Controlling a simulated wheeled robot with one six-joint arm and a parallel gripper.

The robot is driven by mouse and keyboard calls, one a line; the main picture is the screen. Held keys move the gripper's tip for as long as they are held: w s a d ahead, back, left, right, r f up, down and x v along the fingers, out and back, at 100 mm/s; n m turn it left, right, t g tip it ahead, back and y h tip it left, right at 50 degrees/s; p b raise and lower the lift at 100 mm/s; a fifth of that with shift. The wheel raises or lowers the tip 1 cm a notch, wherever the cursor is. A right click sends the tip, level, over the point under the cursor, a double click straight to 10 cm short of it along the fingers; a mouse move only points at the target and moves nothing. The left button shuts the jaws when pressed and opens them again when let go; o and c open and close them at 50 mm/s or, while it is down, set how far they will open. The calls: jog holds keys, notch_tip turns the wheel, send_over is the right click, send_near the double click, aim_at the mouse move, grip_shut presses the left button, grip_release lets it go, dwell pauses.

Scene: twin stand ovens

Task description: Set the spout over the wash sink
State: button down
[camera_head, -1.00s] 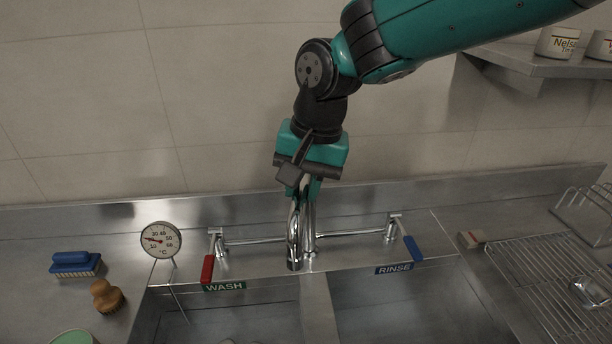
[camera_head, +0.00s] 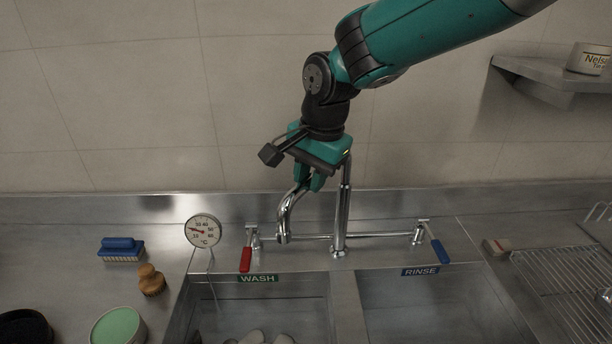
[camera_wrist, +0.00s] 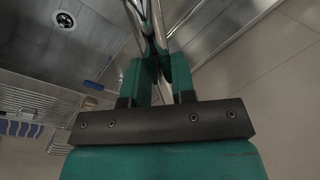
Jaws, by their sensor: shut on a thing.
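The chrome faucet spout (camera_head: 285,215) reaches left from the upright column (camera_head: 341,215), its tip hanging down on the wash side. I cannot tell whether the tip is over the bowl or the back ledge. My gripper (camera_head: 308,182) is shut on the spout near its top bend. In the wrist view, the fingers (camera_wrist: 158,78) close around the chrome pipe (camera_wrist: 150,25). The wash sink (camera_head: 262,312) is the left bowl, marked by a green WASH label (camera_head: 258,279). The rinse sink (camera_head: 420,310) is on the right.
A red lever (camera_head: 246,258) and a blue lever (camera_head: 440,250) flank the faucet. A dial thermometer (camera_head: 203,231) stands at the wash sink's left edge. Brushes (camera_head: 122,250) and a green-topped tub (camera_head: 118,327) lie left. A wire rack (camera_head: 560,280) is right, below a wall shelf (camera_head: 550,80).

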jog(key=shift+w, duration=0.15)
jog(key=c, duration=1)
grip_release()
jog(key=shift+a, duration=0.15)
jog(key=shift+o, duration=0.2)
notch_tip(320, 180, up, 17)
jog(key=s+d+b, duration=0.2)
jog(key=shift+d, duration=0.4)
jog(key=shift+s, duration=0.1)
jog(key=s+d+f+n+y+b, duration=0.1)
jog(key=s+d+f+n, duration=0.2)
jog(key=s+f+n, duration=0.4)
jog(key=s+d+f+n+g+y+b, duration=0.1)
jog(key=s+d+f+n+b, duration=0.1)
jog(key=s+d+f+n, duration=0.2)
jog(key=s+f+n, duration=0.2)
jog(key=s+f, duration=0.1)
jog(key=s, duration=0.3)
jog(key=s+f+n, duration=0.1)
jog(key=s+f, duration=0.3)
jog(key=s, duration=0.1)
jog(key=shift+s+n+b, duration=0.3)
jog(key=shift+s+n, duration=0.1)
